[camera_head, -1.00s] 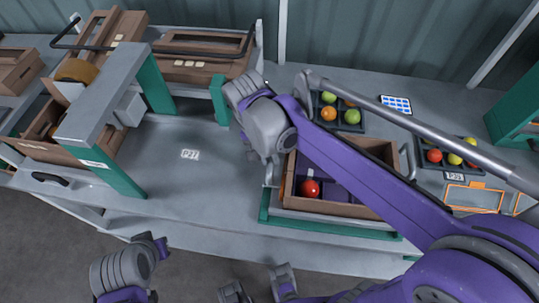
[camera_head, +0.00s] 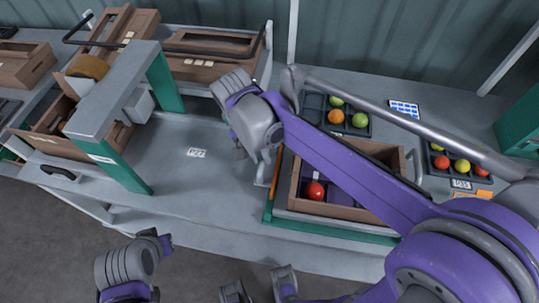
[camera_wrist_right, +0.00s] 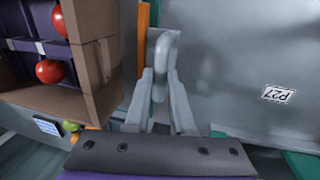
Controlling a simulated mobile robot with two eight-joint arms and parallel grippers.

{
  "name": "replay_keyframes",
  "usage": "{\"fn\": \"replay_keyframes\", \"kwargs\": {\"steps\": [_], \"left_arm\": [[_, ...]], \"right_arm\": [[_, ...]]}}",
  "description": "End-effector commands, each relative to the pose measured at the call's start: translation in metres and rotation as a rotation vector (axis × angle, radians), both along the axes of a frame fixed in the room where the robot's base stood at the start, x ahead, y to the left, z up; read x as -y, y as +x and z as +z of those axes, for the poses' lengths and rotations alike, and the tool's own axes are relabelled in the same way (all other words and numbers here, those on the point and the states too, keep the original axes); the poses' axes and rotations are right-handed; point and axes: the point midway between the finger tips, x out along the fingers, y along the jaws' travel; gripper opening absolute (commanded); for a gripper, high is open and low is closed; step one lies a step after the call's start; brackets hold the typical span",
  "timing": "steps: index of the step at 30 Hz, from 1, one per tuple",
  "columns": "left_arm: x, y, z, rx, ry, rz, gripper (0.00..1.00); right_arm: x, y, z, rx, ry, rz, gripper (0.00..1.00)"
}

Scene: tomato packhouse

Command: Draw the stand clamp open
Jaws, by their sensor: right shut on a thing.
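An orange strip (camera_head: 275,177) shows between clamp and crate, also in the right wrist view (camera_wrist_right: 143,45). The brown crate (camera_head: 294,188) stands on the green-edged stand (camera_head: 325,232). Parts of my left arm show low in the head view; its jaws cannot be made out.
The crate holds a red tomato (camera_head: 315,190) in a purple insert. A tray of green and orange tomatoes (camera_head: 312,101) and another tray (camera_head: 430,148) lie behind and right. A green-legged gantry (camera_head: 120,85) stands left. Bench around the P27 label (camera_head: 196,153) is clear.

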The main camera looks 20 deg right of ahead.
Motion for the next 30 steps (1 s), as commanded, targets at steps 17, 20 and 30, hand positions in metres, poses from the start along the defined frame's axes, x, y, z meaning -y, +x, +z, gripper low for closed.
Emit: {"fn": "replay_keyframes", "kwargs": {"steps": [17,20,30], "left_arm": [[0.000,0.000,0.000,0.000,0.000,0.000,0.00],[0.000,0.000,0.000,0.000,0.000,0.000,0.00],[0.000,0.001,0.007,0.003,0.000,0.000,0.00]], "right_arm": [[-0.002,0.001,0.000,0.005,0.005,0.002,0.52],[-0.002,0.002,0.003,0.005,0.005,0.003,0.52],[-0.013,0.007,0.061,0.006,0.006,0.004,0.52]]}}
